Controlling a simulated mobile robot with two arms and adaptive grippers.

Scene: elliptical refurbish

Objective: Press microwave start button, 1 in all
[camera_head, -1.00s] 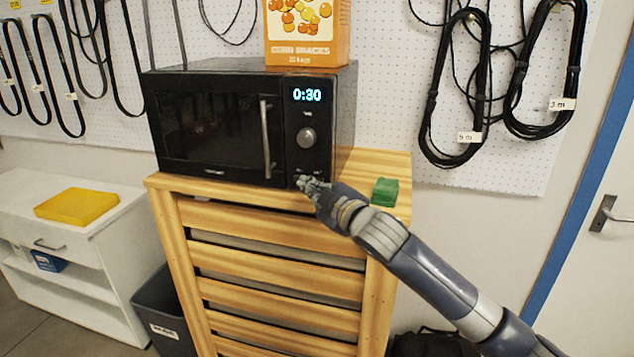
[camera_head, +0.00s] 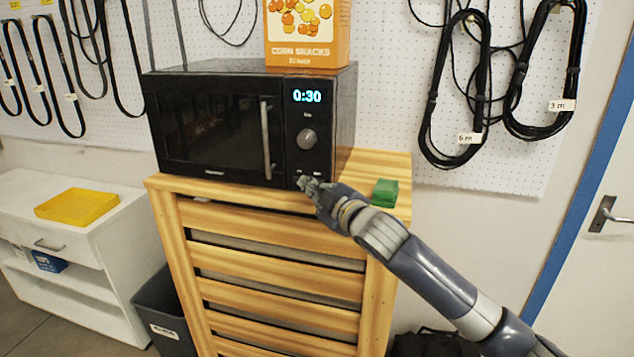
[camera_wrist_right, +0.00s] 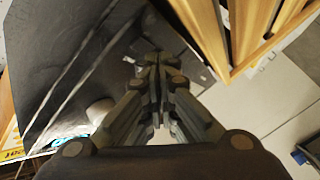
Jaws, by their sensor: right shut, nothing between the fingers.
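The black microwave (camera_head: 222,128) stands on a slatted wooden cabinet, its door closed and its display (camera_head: 307,96) reading 0:30. A round knob (camera_head: 306,138) sits below the display, with small buttons at the panel's bottom. My right gripper (camera_head: 303,182) is shut and empty, its tips at the bottom of the control panel, partly covering the buttons there. Whether the tips touch a button I cannot tell. In the right wrist view the shut fingers (camera_wrist_right: 158,65) point at the dark microwave front (camera_wrist_right: 75,60). My left gripper is not in view.
An orange corn snacks box (camera_head: 306,35) stands on the microwave. A green block (camera_head: 385,192) lies on the wooden cabinet (camera_head: 275,222) right of my right gripper. A white unit with a yellow tray (camera_head: 77,207) and a dark bin (camera_head: 165,312) stand left.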

